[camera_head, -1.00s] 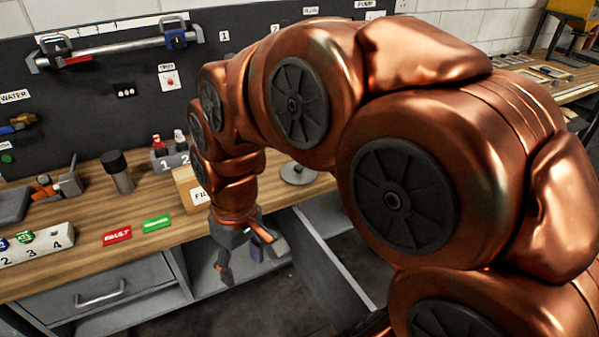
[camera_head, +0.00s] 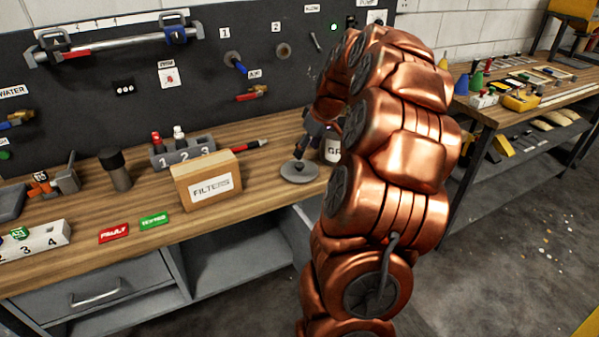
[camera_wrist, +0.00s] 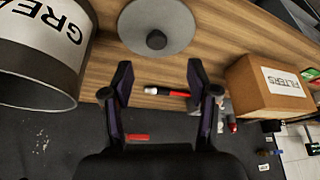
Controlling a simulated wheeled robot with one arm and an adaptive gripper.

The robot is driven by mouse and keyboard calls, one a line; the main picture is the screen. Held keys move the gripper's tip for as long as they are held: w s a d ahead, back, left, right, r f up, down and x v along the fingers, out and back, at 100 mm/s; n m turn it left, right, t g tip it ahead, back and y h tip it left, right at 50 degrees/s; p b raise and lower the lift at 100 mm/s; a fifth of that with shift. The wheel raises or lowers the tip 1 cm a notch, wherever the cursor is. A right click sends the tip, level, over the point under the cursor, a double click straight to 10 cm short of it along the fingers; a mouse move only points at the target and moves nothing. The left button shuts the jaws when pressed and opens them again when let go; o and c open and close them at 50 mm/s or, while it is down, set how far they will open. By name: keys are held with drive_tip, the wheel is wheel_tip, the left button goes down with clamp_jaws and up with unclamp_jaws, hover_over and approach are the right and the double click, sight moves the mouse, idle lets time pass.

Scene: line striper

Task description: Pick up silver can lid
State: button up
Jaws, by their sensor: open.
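The silver can lid (camera_head: 300,171) is a flat grey disc with a dark knob, lying on the wooden bench near its front edge. It also shows in the wrist view (camera_wrist: 178,22), at the top, just beyond my fingertips. My gripper (camera_wrist: 158,82) is open and empty, with its two dark fingers apart and the lid's knob roughly in line with the gap between them. In the head view my gripper (camera_head: 308,140) is just above and behind the lid, partly hidden by my arm.
A grease can (camera_wrist: 40,50) stands close beside the lid; in the head view my arm partly hides it. A FILTERS box (camera_head: 207,180) stands on the other side. A red-and-black tool (camera_head: 246,146) lies behind the lid on the bench. A dark pegboard (camera_head: 110,95) rises at the back.

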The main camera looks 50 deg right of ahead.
sight(300, 164)
drive_tip(key=shift+d+p+x, duration=0.15)
drive_tip(key=shift+p+x, duration=0.55)
drive_tip(key=shift+x, duration=1.25)
drive_tip(key=shift+d+p+x, duration=0.15)
drive_tip(key=shift+p+x, duration=0.55)
drive_tip(key=shift+x, duration=1.2)
drive_tip(key=shift+c, duration=0.3)
clamp_jaws()
